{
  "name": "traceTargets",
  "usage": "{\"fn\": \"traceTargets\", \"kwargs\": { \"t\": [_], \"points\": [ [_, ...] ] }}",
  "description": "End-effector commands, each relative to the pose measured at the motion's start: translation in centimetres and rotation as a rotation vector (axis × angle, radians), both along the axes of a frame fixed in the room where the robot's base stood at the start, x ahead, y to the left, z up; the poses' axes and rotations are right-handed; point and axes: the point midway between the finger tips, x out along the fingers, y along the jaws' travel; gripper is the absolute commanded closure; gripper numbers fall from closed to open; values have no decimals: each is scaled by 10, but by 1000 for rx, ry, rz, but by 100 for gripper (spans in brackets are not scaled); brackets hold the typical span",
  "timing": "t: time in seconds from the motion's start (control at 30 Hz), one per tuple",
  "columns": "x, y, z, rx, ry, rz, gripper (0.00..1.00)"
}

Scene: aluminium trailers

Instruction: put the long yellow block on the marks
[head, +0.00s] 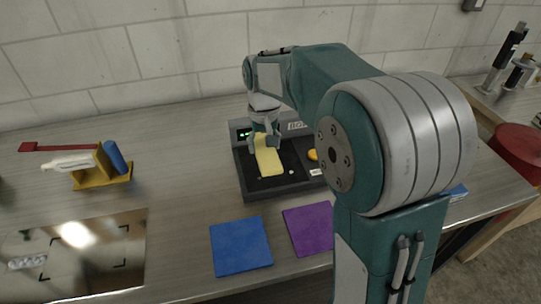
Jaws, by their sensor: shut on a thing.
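The long yellow block (268,162) is held in my gripper (264,141), which is shut on its upper end. The block hangs tilted over the dark box (258,191) at the centre back; I cannot tell whether its lower end touches the box. The marks (124,263) are black corner brackets on a shiny pale sheet (100,283) at the lower left, well away from the gripper. A small striped item (28,262) lies on the sheet near its left edge.
Blue (240,246) and purple (307,229) square pads lie in front of the box. A yellow holder (103,180) with blue and white items stands at left, near a red tool (56,147). The counter between box and holder is clear. My arm hides the right side.

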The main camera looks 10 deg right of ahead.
Motion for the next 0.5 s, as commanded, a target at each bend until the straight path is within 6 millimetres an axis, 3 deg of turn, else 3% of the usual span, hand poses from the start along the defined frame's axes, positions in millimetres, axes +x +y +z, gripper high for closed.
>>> {"fn": "traceTargets", "kwargs": {
  "t": [0.3,0.5],
  "points": [
    [38,-22,-48,-1,3,0,55],
    [47,-27,-59,-1,0,0,55]
  ]
}}
